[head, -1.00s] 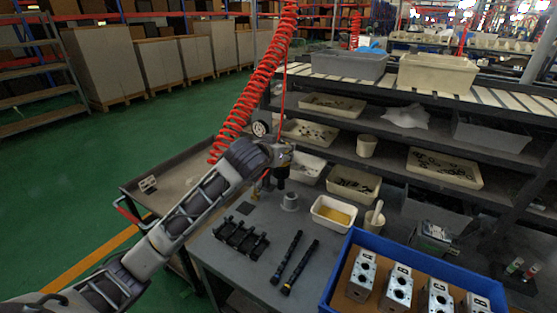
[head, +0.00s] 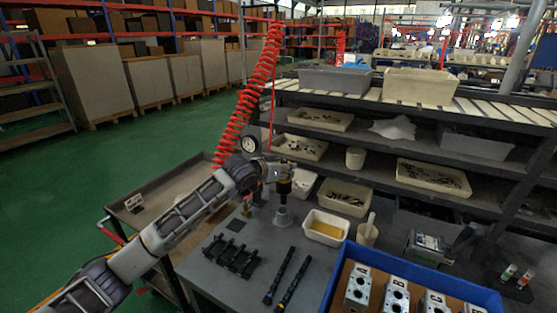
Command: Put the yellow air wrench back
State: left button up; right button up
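The air wrench (head: 284,187), dark with a little yellow showing, hangs upright in my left gripper (head: 279,172). The gripper appears shut around its upper part, and the fingers hide some of it. The wrench's lower end is right over the small grey round holder (head: 283,217) on the bench. I cannot tell whether the end is inside the holder or just above it. My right gripper is not in view.
A black rack (head: 232,255) and two dark rods (head: 287,277) lie in front of the holder. A white tray of yellow liquid (head: 326,228) and a blue crate (head: 336,284) with metal blocks stand right. A red coiled hose (head: 240,108) hangs behind my arm.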

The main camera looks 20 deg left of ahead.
aim_at(285, 183)
pick_arm(q)
jog(key=shift+m+h, duration=0.7)
jog(key=shift+h, duration=0.1)
jog(key=f, duration=0.2)
jog(key=d+f, duration=0.1)
jog(key=f, duration=0.1)
jog(key=shift+s+d, duration=0.1)
jog(key=shift+s, duration=0.25)
jog(key=s+d+m+g+h, duration=0.1)
jog(key=s+d+f+m+g+h, duration=0.1)
jog(key=d+m+h, duration=0.1)
jog(key=s+d+m+g+h, duration=0.1)
jog(key=m, duration=0.1)
jog(key=shift+d+f+g+h, duration=0.15)
jog(key=shift+g+h, duration=0.25)
jog(key=shift+m+g+h, duration=0.3)
jog(key=shift+m+g, duration=0.1)
